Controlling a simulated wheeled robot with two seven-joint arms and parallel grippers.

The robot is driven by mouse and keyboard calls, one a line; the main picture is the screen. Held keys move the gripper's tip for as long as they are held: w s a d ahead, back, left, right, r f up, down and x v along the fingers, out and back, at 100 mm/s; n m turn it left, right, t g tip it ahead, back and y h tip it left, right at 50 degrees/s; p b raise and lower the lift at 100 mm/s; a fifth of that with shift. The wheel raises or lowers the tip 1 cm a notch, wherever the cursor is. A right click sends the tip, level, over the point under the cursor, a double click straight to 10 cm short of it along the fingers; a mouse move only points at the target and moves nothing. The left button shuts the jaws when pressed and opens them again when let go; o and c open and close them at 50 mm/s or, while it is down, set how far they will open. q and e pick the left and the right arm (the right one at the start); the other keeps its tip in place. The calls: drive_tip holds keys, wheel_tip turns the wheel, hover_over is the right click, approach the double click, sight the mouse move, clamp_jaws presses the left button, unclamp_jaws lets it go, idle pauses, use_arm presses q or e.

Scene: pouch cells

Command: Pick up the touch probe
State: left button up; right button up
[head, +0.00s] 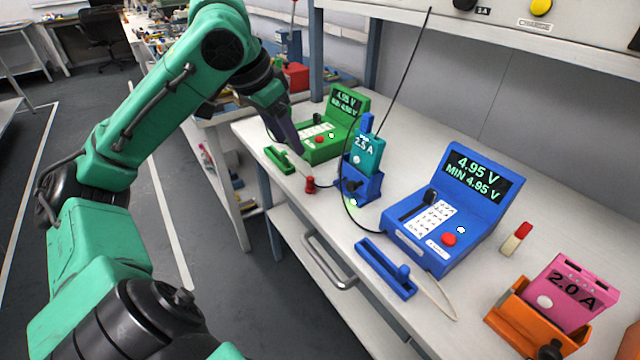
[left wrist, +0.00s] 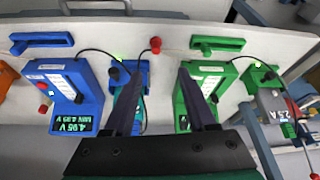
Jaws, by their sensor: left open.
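A small upright red piece (head: 310,185) with a dark lead stands near the bench's front edge, left of the blue dock; it looks like the touch probe. It also shows in the left wrist view (left wrist: 155,44), beyond my fingertips and near the middle of the picture. My left gripper (head: 292,145) hangs above the bench beside the green tester. In the left wrist view its two fingers (left wrist: 160,75) are spread, with nothing between them. The red piece stands apart from the fingers. My right gripper is not in view.
A green tester (head: 322,146) and a blue tester (head: 440,255) flank a blue dock (head: 357,190) holding a teal 2.5 A cell (head: 366,155). Green (head: 279,160) and blue (head: 385,268) slotted pieces lie in front. An orange dock (head: 528,325) holds a pink cell (head: 570,290).

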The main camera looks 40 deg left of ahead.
sight(309, 179)
use_arm(q)
drive_tip(key=x, duration=0.3)
drive_tip(key=b+x, duration=0.1)
drive_tip(key=x, duration=0.7)
drive_tip(key=shift+s+d+f, duration=0.2)
drive_tip(key=shift+d+f, duration=0.05)
drive_tip(key=shift+d, duration=0.1)
drive_tip(key=shift+w+f, duration=0.25)
drive_tip(key=shift+f, duration=0.05)
clamp_jaws()
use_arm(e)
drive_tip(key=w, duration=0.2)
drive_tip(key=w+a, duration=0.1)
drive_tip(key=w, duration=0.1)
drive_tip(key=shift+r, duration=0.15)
